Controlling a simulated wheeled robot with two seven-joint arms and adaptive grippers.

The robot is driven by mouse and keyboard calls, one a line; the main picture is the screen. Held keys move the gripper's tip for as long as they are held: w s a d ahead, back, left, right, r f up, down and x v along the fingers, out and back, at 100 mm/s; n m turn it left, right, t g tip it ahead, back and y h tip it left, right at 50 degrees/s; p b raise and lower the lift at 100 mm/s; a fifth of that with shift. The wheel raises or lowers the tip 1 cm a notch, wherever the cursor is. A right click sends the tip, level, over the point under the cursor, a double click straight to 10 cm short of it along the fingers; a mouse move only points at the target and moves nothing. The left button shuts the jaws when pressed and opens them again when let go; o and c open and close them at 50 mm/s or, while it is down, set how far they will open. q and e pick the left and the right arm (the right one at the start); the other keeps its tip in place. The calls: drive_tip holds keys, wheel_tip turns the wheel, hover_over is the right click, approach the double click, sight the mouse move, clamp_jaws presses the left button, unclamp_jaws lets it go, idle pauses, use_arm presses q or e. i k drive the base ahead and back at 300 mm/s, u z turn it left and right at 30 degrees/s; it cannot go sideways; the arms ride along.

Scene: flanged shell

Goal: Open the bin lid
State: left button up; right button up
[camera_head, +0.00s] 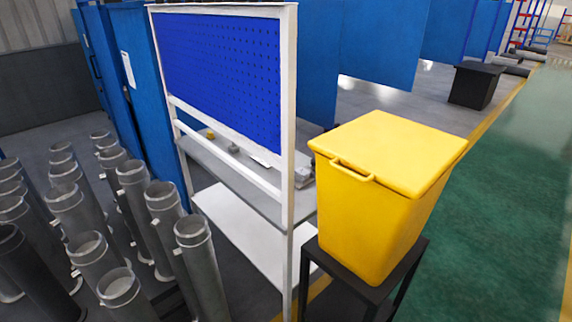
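A yellow bin (364,220) stands upright on a small black stand, right of the middle in the head view. Its flat yellow lid (390,149) lies shut on top. A yellow handle (352,170) sticks out at the front left edge of the lid. Neither of my grippers shows in this view, so their distance to the bin cannot be told. The inside of the bin is hidden by the lid.
A white-framed rack with a blue pegboard (222,72) stands just left of the bin. Several grey flanged tubes (203,268) stand at the left. A black box (474,85) sits far back. The green floor (500,220) at right is clear.

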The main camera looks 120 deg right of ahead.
sight(406, 157)
drive_tip(key=z, duration=4.35)
